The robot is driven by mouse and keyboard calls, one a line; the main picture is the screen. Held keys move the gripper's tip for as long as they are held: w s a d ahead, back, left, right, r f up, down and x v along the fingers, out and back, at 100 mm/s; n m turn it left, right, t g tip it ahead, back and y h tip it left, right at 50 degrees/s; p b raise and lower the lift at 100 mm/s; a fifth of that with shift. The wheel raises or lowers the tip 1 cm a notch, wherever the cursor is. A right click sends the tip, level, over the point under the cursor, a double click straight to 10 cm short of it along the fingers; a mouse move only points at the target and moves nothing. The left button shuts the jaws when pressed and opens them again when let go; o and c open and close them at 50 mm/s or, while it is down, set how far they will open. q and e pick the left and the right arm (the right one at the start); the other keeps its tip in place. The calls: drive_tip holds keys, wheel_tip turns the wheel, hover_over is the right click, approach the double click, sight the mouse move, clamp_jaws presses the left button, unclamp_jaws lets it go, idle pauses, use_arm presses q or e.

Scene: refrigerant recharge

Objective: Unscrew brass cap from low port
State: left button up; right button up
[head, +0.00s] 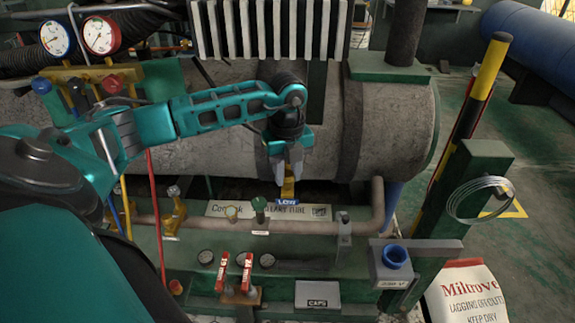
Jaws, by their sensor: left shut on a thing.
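My left gripper (286,172) points down in front of the grey tank, its grey fingers shut at the top of a brass piece. This brass piece, the brass cap (288,186), shows just below the fingertips, directly above a blue label reading LOW (287,202). The fingers hide its upper part, and I cannot tell whether it is seated on the port or apart from it. A grey box labelled CAPS (318,294) sits at the front of the green bench (190,262). My right gripper is out of the picture.
A gauge manifold (90,75) with coloured hoses stands at left. Red-handled valves (234,272), a green-knobbed valve (260,208) and a grey pipe (376,205) crowd the bench. A post holds a wire coil (480,200) at right, above a sack (465,292).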

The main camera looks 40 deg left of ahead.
sight(288, 174)
use_arm(q)
drive_tip(key=shift+r+n+p, duration=0.15)
drive_tip(key=shift+n+p, duration=0.5)
drive_tip(key=shift+n, duration=0.45)
drive_tip(key=shift+r+p, duration=1.95)
drive_tip(key=shift+r, duration=0.5)
